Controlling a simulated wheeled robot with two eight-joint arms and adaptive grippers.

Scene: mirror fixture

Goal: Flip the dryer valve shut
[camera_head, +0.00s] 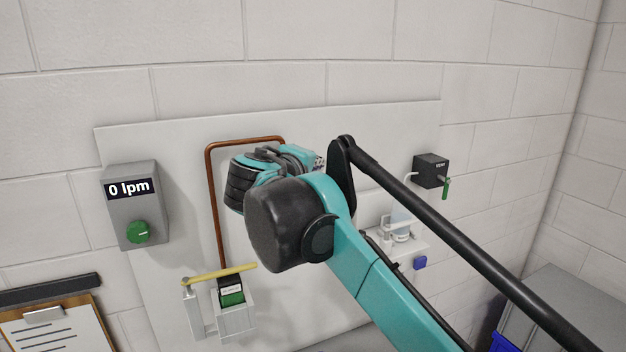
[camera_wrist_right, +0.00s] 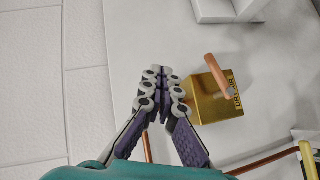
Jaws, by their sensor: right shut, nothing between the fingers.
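In the head view the box is hidden behind my right arm. My right gripper (camera_wrist_right: 161,76) is shut and empty, with its fingertips to the left of the box and apart from the lever. In the head view the right gripper (camera_head: 318,162) is mostly hidden behind the wrist, in front of the panel. My left gripper is not in view.
A grey box reading "0 lpm" (camera_head: 131,188) has a green knob (camera_head: 138,232). A copper pipe (camera_head: 212,200) runs above a yellow lever (camera_head: 222,273). A black "VENT" box (camera_head: 428,169) with a green handle (camera_head: 446,188) is on the right. A clipboard (camera_head: 60,327) hangs lower left.

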